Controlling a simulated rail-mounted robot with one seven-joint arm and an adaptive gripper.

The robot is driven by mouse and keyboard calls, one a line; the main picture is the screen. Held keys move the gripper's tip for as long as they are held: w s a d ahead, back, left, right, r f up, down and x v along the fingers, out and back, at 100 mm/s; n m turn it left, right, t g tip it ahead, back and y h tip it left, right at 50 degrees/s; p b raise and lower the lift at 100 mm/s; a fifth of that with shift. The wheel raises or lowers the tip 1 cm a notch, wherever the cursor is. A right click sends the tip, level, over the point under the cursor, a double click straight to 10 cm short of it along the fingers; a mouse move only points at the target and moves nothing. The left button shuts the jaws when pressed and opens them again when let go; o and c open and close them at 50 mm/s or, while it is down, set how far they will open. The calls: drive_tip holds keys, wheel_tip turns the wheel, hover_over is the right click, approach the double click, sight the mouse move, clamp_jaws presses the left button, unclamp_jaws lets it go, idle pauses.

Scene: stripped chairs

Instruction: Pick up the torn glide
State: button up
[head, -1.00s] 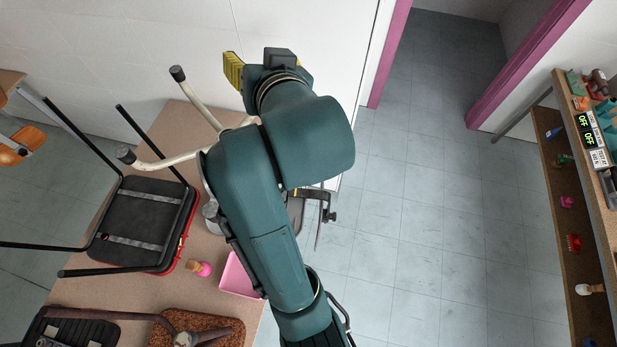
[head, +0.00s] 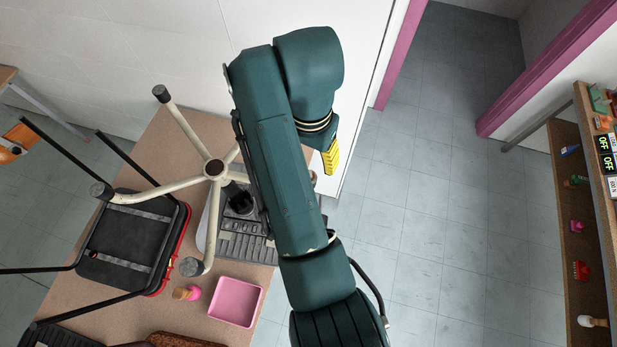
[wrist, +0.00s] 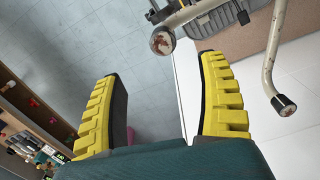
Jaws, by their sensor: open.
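A round glide with a worn, brown-marked face (wrist: 162,40) caps a cream chair leg at the top of the wrist view. It looks like the torn one. A second dark-rimmed glide (wrist: 285,105) with a pale, red-spotted face is at the right. My gripper (wrist: 160,68) is open and empty, its yellow ribbed fingers wide apart. The first glide appears beyond the fingertips, between them in the picture; the second is outside the right finger. In the head view one yellow finger (head: 331,157) shows; my arm hides part of the upturned chair base (head: 215,168).
The base stands on a tan table (head: 160,140) with a pink tray (head: 235,301), a pink-and-tan item (head: 188,293) and a black chair seat (head: 125,240). A shelf (head: 575,215) with small items is at the right. The floor between is clear.

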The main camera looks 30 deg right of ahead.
drive_tip(key=f, duration=1.3)
drive_tip(key=shift+w+d, duration=0.15)
drive_tip(key=shift+w, duration=0.15)
drive_tip(key=c, duration=1.1)
